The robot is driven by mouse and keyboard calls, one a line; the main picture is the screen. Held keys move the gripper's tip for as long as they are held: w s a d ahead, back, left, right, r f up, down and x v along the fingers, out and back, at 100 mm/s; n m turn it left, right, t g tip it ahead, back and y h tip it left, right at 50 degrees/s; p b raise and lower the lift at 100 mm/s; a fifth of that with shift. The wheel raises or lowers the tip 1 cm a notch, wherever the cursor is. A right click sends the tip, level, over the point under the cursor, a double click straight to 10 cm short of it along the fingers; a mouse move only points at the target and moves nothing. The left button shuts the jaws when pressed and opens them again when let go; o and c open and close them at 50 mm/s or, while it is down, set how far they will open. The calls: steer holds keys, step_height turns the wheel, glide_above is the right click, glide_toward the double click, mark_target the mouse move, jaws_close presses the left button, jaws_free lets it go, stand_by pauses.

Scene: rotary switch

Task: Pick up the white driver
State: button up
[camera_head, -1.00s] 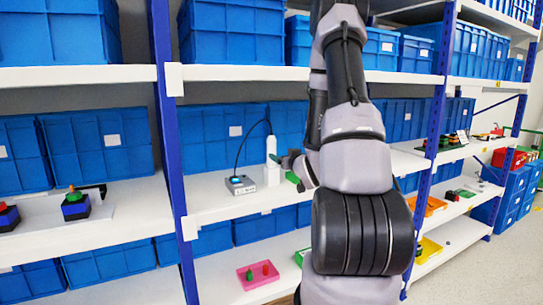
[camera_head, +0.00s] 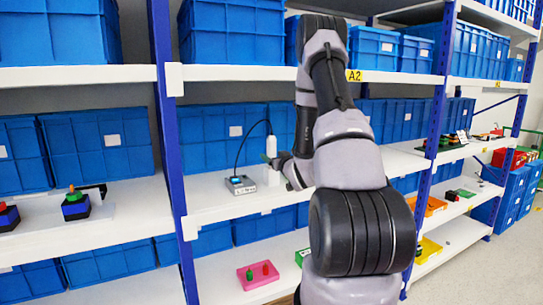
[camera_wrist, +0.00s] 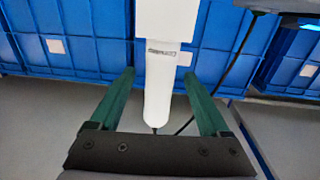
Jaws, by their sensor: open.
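The white driver (camera_head: 271,146) stands upright on the middle shelf, in a white holder (camera_head: 271,176). In the wrist view the driver (camera_wrist: 158,90) lies between the two green fingers of my gripper (camera_wrist: 159,73), with a gap on each side. My gripper (camera_head: 276,161) is open and, in the head view, overlaps the driver's middle. The fingers do not appear to touch it. My gripper and arm hide part of the driver in the head view.
A small grey box (camera_head: 240,185) with a blue top stands left of the driver, and a black cable (camera_head: 243,146) runs from it to the driver's top. Blue bins (camera_head: 236,132) line the back. A blue shelf post (camera_head: 169,130) stands to the left.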

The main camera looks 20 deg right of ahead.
steer(key=shift+w, duration=0.75)
jaws_close()
steer(key=shift+r, duration=0.15)
step_height(320, 180, up, 10)
steer(key=shift+f, duration=0.1)
steer(key=c, duration=0.6)
jaws_free()
jaws_close()
stand_by(0.3)
